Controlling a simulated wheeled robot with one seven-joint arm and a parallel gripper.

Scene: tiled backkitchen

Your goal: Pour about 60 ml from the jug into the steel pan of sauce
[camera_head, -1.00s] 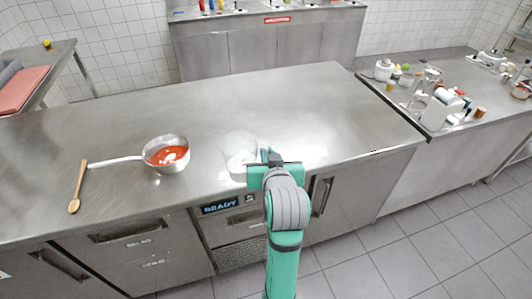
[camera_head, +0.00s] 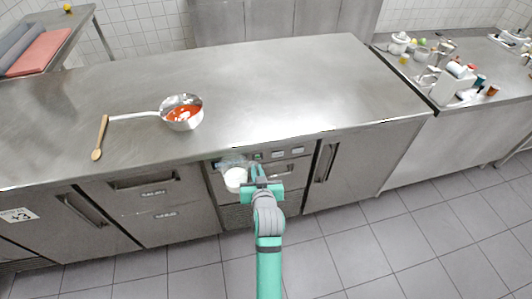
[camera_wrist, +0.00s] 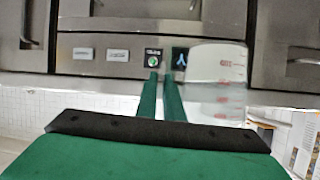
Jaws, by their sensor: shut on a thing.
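The jug (camera_head: 236,178) is see-through with white contents. My gripper (camera_head: 262,181) is shut on it at its right side, in front of the counter's drawer fronts. In the wrist view the jug (camera_wrist: 216,75) shows red measuring marks, beside my closed fingers (camera_wrist: 161,80); their exact grip on it is hard to see. The steel pan (camera_head: 201,108) stands on the counter, up and left of the jug, with its long handle pointing left. Red sauce (camera_head: 183,113) with a pale patch lies in it. The jug is clearly apart from the pan.
A wooden spoon (camera_head: 101,137) lies left of the pan, by its handle end. The steel counter (camera_head: 290,90) is bare right of the pan. Its front edge lies between jug and pan. A right-hand side counter (camera_head: 425,85) holds bottles and small containers.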

